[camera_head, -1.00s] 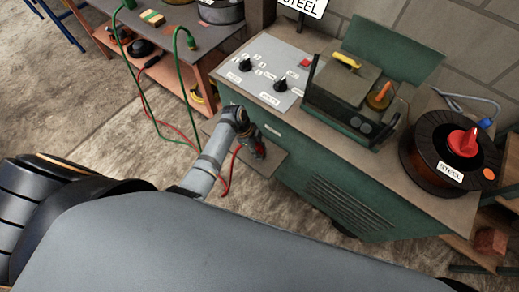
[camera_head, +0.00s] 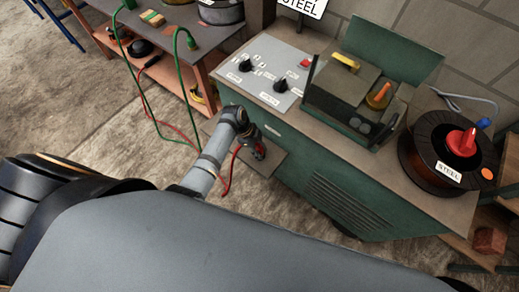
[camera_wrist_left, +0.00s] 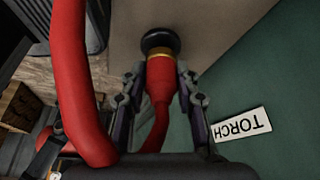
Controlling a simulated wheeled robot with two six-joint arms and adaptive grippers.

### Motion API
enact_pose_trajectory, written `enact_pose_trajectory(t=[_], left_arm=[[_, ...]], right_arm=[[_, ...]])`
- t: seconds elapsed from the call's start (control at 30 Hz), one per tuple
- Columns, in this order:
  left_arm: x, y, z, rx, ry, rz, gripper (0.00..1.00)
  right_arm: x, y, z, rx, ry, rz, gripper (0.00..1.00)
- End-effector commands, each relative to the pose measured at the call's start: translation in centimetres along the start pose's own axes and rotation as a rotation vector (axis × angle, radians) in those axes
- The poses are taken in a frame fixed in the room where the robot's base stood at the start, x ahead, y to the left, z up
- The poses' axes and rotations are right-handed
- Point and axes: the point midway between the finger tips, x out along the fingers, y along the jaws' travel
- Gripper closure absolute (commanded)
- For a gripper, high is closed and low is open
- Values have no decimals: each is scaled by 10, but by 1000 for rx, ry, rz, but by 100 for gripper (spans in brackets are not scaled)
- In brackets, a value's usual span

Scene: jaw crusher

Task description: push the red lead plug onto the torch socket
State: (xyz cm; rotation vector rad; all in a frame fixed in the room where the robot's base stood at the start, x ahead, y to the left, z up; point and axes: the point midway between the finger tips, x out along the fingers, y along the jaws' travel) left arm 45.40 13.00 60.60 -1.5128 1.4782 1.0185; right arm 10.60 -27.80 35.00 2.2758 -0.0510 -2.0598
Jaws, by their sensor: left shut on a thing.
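My left gripper (camera_wrist_left: 158,100) is shut on the red lead plug (camera_wrist_left: 160,78), with one finger on each side of its red body. In the wrist view a brass band (camera_wrist_left: 160,55) shows at the plug's far end, and a black round piece (camera_wrist_left: 159,40) sits right against it. I cannot tell whether the black piece is the torch socket or part of the plug. A white TORCH label (camera_wrist_left: 241,122) is on the green panel beside it. In the head view the left gripper (camera_head: 256,148) is low at the green machine's front, above a small ledge. My right gripper is not in view.
A thick red cable (camera_wrist_left: 72,80) crosses the left of the wrist view. The green machine (camera_head: 350,205) carries a knob panel, a wire feeder and a STEEL spool (camera_head: 440,155). Green cables (camera_head: 180,85) hang from the bench at upper left. Open floor lies left.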

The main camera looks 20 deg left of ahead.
Motion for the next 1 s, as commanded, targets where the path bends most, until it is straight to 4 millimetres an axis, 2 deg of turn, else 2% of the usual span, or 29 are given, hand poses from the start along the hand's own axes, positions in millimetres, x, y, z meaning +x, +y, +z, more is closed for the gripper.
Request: enact_pose_trajectory(t=[0.47,1.0], left_arm=[[-1,0,0,-1,2,4,97],[4,0,2,-2,2,4,97]], right_arm=[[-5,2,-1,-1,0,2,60],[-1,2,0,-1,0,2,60]])
